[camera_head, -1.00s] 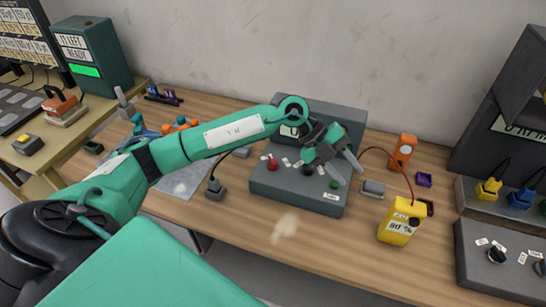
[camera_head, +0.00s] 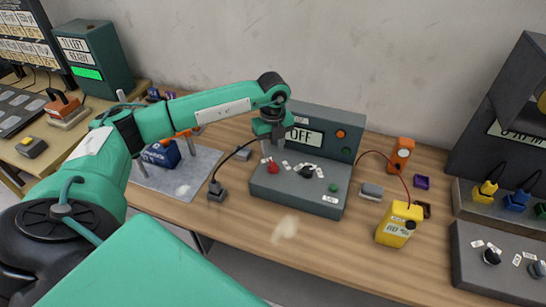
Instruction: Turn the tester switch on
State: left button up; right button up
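The tester is a grey box (camera_head: 297,198) on the wooden table with an upright back panel whose display (camera_head: 304,136) reads "OFF". Its sloped top carries a red control (camera_head: 272,167) at left, a black knob (camera_head: 306,171) with small white labels around it, and a green button (camera_head: 334,187) at right. I cannot tell which one is the switch. My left gripper (camera_head: 270,153) points down over the left end of the tester, just above or at the red control. Its fingers are small and seen edge-on, so their opening is unclear. My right gripper is not in view.
A yellow canister (camera_head: 399,225) with a red cable stands right of the tester, with an orange device (camera_head: 401,153) behind it. A black plug-like block (camera_head: 217,191) with a cable lies left. A grey plate (camera_head: 181,180) holds a blue part. The front table strip is clear.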

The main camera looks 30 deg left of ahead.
aim_at(273, 163)
pick_arm(q)
notch_tip(273, 163, down, 7)
jog(key=shift+r+p, duration=0.1)
jog(key=shift+p, duration=0.75)
grip_shut()
